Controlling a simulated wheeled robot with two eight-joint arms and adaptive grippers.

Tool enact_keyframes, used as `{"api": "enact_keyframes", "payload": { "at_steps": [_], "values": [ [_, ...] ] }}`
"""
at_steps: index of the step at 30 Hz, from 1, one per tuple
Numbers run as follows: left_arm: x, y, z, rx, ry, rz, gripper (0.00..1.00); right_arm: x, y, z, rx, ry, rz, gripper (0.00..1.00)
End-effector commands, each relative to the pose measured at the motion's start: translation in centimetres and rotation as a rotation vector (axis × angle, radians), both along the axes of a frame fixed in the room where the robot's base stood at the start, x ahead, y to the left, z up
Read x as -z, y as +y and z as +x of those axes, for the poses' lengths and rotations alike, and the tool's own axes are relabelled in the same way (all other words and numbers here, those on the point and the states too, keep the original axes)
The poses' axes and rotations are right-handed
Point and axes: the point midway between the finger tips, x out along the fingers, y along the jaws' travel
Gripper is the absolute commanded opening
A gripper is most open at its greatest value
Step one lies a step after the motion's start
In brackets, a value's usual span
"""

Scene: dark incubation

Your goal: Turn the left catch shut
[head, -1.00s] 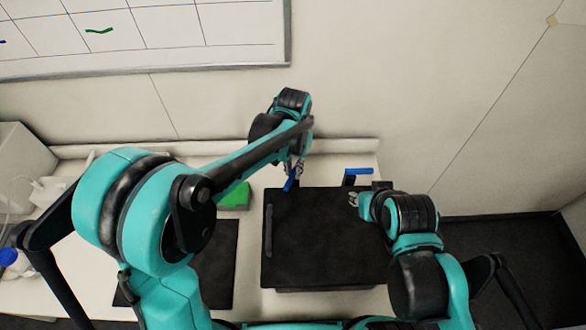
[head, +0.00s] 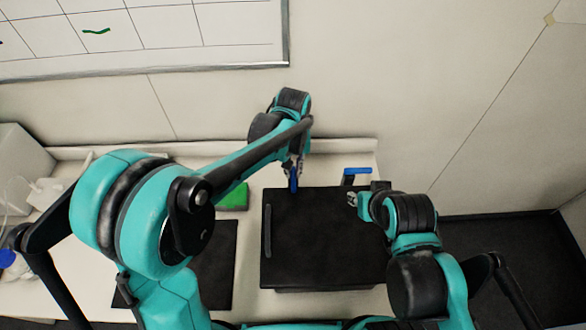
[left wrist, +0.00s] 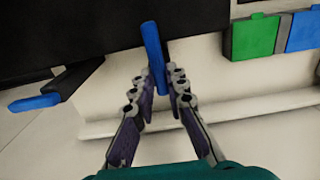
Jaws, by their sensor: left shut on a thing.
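The left catch (head: 293,182) is a blue lever at the far left edge of the black box (head: 325,245). In the left wrist view the left catch (left wrist: 153,52) stands nearly upright in the picture, over the box's dark edge (left wrist: 90,25). My left gripper (head: 294,170) is shut on this lever, its fingertips (left wrist: 160,82) on either side of its lower end. The right catch (head: 357,171), also blue, sticks out sideways at the box's far right. My right gripper (head: 358,200) is at the box's far right corner; its fingers are too small to read.
A green block (head: 234,197) lies left of the box, near a dark flat panel (head: 217,265). The wall and a raised ledge (head: 345,147) stand close behind the box. White equipment (head: 20,165) is at the far left.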

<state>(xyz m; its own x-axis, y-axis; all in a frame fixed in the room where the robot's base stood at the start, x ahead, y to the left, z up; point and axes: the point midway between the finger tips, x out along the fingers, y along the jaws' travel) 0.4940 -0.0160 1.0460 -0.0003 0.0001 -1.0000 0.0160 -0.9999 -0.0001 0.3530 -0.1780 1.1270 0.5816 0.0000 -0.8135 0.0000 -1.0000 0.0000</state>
Motion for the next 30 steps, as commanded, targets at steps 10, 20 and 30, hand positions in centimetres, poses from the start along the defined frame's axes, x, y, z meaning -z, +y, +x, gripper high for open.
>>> {"api": "enact_keyframes", "payload": {
  "at_steps": [10, 20, 30],
  "values": [
    [0.0, 0.0, 0.0, -0.001, -0.001, 0.000, 0.34, 0.0, 0.0, 0.0, 0.000, 0.000, 0.000, 0.31],
    [-0.2, 0.0, 0.0, 0.001, 0.000, 0.000, 0.34, 0.0, 0.0, 0.0, 0.000, 0.000, 0.000, 0.31],
    [-6.1, 0.0, 0.0, 0.000, 0.000, 0.000, 0.34, 0.0, 0.0, 0.0, 0.000, 0.000, 0.000, 0.31]
  ]
}}
